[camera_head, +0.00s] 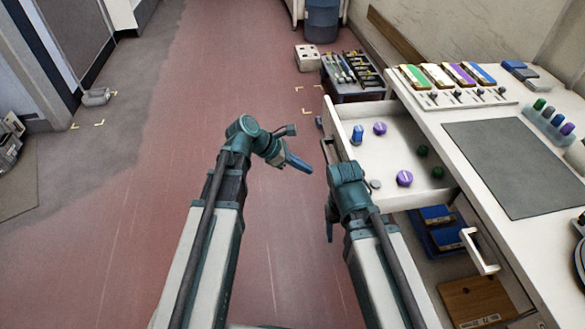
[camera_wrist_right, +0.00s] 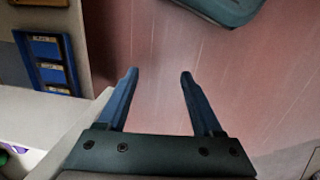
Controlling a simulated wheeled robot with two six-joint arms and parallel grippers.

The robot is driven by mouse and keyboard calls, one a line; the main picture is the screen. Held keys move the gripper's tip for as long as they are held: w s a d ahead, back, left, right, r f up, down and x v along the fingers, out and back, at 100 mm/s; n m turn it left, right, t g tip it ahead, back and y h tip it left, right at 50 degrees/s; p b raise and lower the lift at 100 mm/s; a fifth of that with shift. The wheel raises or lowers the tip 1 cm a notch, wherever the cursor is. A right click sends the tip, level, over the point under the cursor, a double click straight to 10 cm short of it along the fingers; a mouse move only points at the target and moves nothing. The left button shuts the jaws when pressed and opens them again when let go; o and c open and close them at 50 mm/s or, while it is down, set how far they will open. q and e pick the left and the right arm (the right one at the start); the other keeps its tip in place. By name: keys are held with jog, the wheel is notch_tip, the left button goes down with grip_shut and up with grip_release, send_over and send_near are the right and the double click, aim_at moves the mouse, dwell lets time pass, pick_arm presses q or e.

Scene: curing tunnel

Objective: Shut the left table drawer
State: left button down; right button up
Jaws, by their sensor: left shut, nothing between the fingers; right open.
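The left table drawer (camera_head: 398,178) stands pulled out from the white table in the head view. Its white front panel (camera_head: 333,118) faces left. Purple, blue and green round pieces lie inside it. My left gripper (camera_head: 300,163) is shut and empty, to the left of the drawer front and apart from it. My right gripper (camera_head: 330,222) is open and points down beside the drawer's near front corner; its two blue fingers show apart in the right wrist view (camera_wrist_right: 158,76), with nothing between them. My right arm hides the near front corner of the drawer.
Below and nearer is an open space with a blue tray (camera_head: 459,247) and a wooden board (camera_head: 476,300). A white handle (camera_head: 479,252) sticks out there. A dark rack of tools (camera_head: 352,92) stands beyond the drawer.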

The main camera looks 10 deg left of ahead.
pick_arm(q)
jog(key=shift+w+d+f, duration=0.1)
jog(key=shift+w+d, duration=0.15)
jog(key=shift+d, duration=0.45)
jog(key=shift+w+d+f, duration=0.1)
jog(key=shift+w+d, duration=0.1)
jog(key=shift+d, duration=0.55)
jog(key=shift+w+d+f, duration=0.1)
jog(key=shift+w+d, duration=0.15)
jog(key=shift+d, duration=0.45)
pick_arm(e)
jog(key=shift+f, duration=0.25)
